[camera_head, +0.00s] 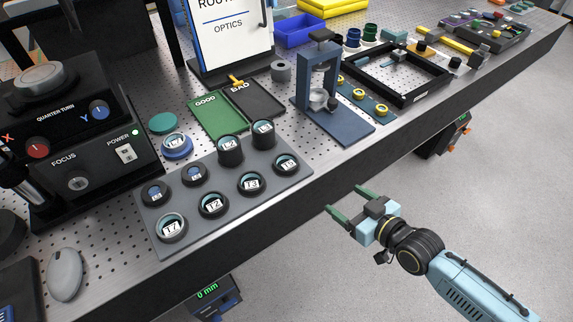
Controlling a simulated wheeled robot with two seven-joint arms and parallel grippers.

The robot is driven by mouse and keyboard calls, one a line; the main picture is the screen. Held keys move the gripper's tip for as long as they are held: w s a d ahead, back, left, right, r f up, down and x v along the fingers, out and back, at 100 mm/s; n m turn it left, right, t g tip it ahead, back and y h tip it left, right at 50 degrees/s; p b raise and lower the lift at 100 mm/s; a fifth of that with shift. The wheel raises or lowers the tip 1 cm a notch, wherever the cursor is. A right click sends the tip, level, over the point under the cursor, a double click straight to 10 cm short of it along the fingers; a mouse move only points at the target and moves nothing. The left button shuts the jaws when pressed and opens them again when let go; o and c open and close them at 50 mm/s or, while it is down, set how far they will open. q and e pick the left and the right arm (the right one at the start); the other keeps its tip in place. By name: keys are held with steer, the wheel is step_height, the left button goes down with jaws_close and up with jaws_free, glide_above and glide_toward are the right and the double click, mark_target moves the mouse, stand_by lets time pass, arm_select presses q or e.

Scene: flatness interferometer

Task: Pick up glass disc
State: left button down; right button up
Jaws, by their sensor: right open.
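Several labelled round discs with glassy tops sit in dark holders on a grey tray (148,192), among them T7 (172,226), T2 (213,204), T3 (250,183) and T5 (286,163). Two holders at the tray's back stand taller. Another labelled disc (175,142) rests on a blue round base behind the tray, next to a flat teal disc (163,123). I cannot tell which one the task means. My right gripper (345,199) is open and empty, beyond the bench's front edge and to the right of the tray. My left gripper is not in view.
A black instrument (75,140) with knobs stands at left. Green GOOD (215,118) and black BAD (257,101) mats lie behind the tray. A blue press-like stand (335,115) is to its right. A grey mouse (65,275) lies at front left.

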mark_target(291, 165)
steer(key=s+a+r+n+y, duration=0.25)
steer(key=a+r, duration=0.25)
steer(key=r, duration=0.5)
steer(key=shift+m+y, duration=0.25)
steer(key=shift+y, duration=0.3)
steer(key=x, duration=0.7)
steer(key=shift+a+f+b, duration=0.25)
steer(key=shift+a+b, duration=0.05)
steer(key=shift+b, duration=0.05)
steer(key=shift+x, duration=2.9)
steer(key=shift+s+f, duration=0.1)
steer(key=shift+f, duration=0.05)
steer(key=c, duration=1.1)
